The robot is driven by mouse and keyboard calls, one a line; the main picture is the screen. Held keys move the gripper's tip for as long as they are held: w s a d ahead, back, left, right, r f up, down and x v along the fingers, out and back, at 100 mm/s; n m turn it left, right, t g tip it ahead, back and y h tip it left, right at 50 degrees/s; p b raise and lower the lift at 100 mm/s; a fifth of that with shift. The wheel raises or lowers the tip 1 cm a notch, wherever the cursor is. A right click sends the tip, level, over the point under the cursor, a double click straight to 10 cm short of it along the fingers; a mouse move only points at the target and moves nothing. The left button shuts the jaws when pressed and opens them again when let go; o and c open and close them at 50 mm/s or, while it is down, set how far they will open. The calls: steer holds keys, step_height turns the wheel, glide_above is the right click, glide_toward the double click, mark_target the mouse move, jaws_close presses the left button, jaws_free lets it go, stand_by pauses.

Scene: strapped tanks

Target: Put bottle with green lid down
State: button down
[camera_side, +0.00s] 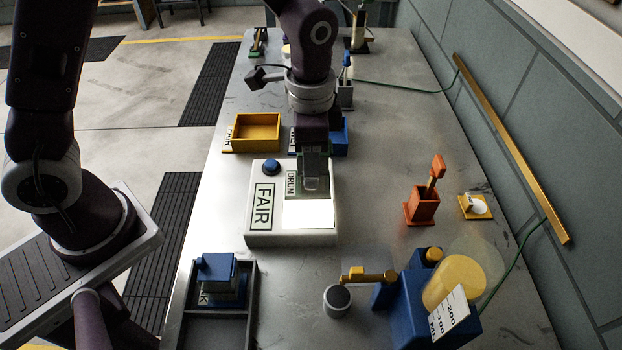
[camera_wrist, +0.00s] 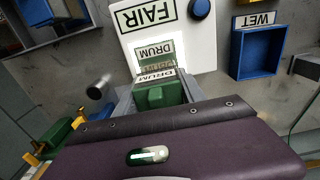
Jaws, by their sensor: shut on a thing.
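My gripper (camera_side: 315,152) points down over the white block (camera_side: 262,226) labelled FAIR. It is shut on the bottle with the green lid, whose clear lower part (camera_side: 312,183) shows below the jaws. In the wrist view the green lid (camera_wrist: 158,96) sits between the grey jaws, with a DRUM label on the bottle just beyond it. The jaws hide part of the bottle.
A blue button (camera_side: 271,167) is on the block beside the bottle. A yellow tray (camera_side: 257,132) and a blue WET tray (camera_wrist: 257,50) stand behind. A dark tray (camera_side: 250,300) is at front left, a blue stand with a yellow cylinder (camera_side: 452,282) at front right.

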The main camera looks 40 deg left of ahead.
step_height(320, 180, up, 4)
steer(key=shift+f, duration=0.15)
steer(key=w+a+f, duration=0.2)
steer(key=w+a, duration=0.2)
steer(key=a, duration=0.9)
steer(key=w+a+f, duration=0.1)
steer(key=w+a, duration=0.3)
steer(key=a, duration=0.9)
steer(key=f, duration=1)
steer(key=shift+w+a+f, duration=0.1)
steer(key=shift+w+a, duration=0.1)
steer(key=shift+a, duration=0.15)
steer(key=c, duration=1)
jaws_free()
steer(key=shift+f, duration=0.15)
steer(key=shift+o, duration=0.2)
